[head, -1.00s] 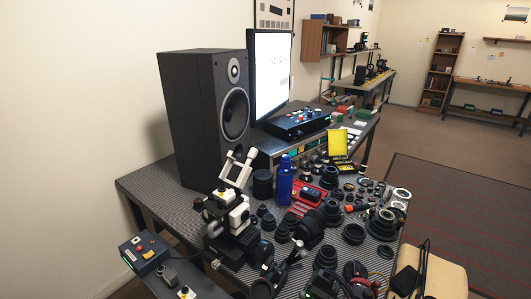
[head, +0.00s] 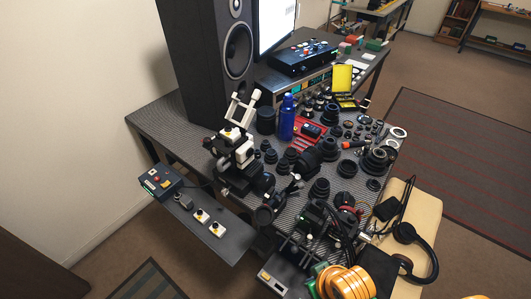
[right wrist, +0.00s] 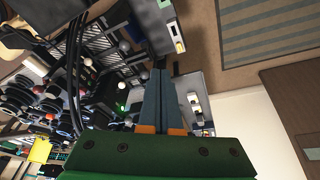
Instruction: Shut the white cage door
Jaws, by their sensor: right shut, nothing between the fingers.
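I cannot make out a white cage door in either view. My right gripper (right wrist: 160,74) shows in the right wrist view. Its two blue-grey fingers lie together, shut and empty, in front of its green palm. Beyond the fingers are a bench surface with dark lens parts and, at the right, small controls on a dark shelf. My left gripper is in neither view.
The bench (head: 150,117) holds a black-and-white microscope (head: 234,145), a blue bottle (head: 287,118), a tall speaker (head: 197,65) and several dark lens parts. A low shelf (head: 225,245) carries small controls. A dark mat (head: 460,150) lies on open floor at the right.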

